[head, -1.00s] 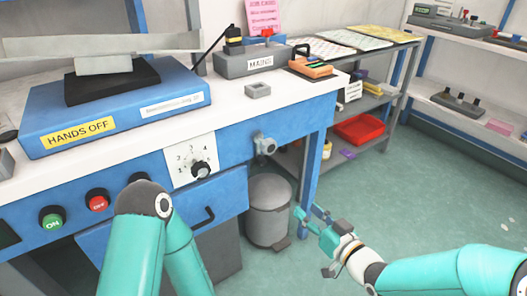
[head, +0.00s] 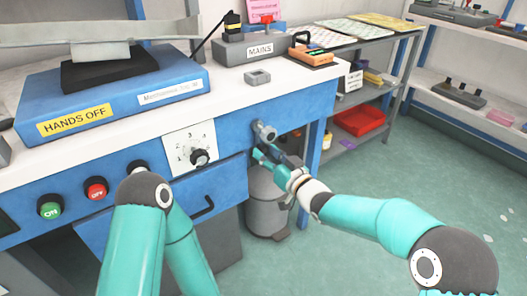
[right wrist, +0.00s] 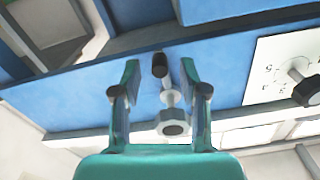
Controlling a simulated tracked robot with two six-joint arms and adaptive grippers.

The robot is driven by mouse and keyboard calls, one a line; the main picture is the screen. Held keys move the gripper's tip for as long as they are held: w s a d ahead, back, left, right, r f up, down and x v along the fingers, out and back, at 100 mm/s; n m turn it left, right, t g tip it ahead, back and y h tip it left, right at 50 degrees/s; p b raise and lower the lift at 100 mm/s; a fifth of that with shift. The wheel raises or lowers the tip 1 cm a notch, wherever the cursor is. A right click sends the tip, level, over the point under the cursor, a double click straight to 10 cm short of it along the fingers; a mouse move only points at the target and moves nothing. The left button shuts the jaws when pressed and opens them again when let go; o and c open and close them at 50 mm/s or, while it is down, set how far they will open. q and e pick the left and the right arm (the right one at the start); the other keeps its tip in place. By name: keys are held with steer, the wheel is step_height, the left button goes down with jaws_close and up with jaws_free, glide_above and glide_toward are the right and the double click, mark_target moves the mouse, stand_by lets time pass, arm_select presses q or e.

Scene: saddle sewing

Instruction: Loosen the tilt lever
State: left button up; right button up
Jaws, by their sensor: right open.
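The tilt lever (head: 264,131) is a grey clamp-like fitting with a round hub on the blue front of the bench, right of the dial.
A dial (head: 200,158) and the green (head: 50,209) and red (head: 96,189) buttons are on the panel left of the lever. A drawer handle (head: 203,208) sticks out below. A grey bin (head: 266,205) stands under the bench. The floor at right is open.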

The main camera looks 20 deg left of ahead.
steer(key=shift+x, duration=1.25)
jaws_close()
